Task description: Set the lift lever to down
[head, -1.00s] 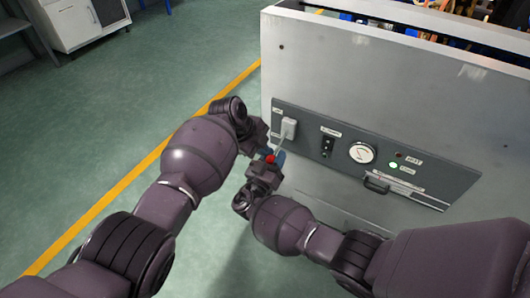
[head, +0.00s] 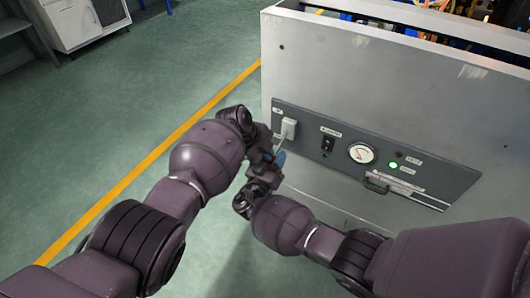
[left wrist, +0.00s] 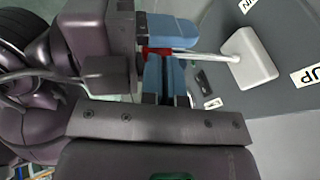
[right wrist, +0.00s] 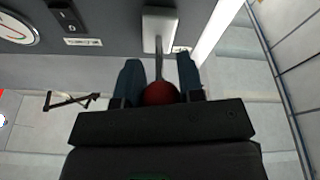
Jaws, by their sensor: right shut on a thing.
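The lift lever is a pale block on the panel with a thin metal rod (head: 280,145) and a red ball knob. In the left wrist view, the rod (left wrist: 205,56) points away from the UP label (left wrist: 305,76). My right gripper (right wrist: 160,88) is shut on the red knob (right wrist: 160,93), one blue finger on each side. My left gripper (left wrist: 167,75) is close beside the right one, its blue fingers nearly together with nothing visible between them. In the head view, the knob is hidden by the grippers.
The grey panel (head: 440,180) also carries a black switch (head: 328,143), a round gauge (head: 361,153), a lit green lamp (head: 393,166) and a handle (head: 376,183). The cabinet face (head: 370,80) rises behind. Green floor lies open to the left.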

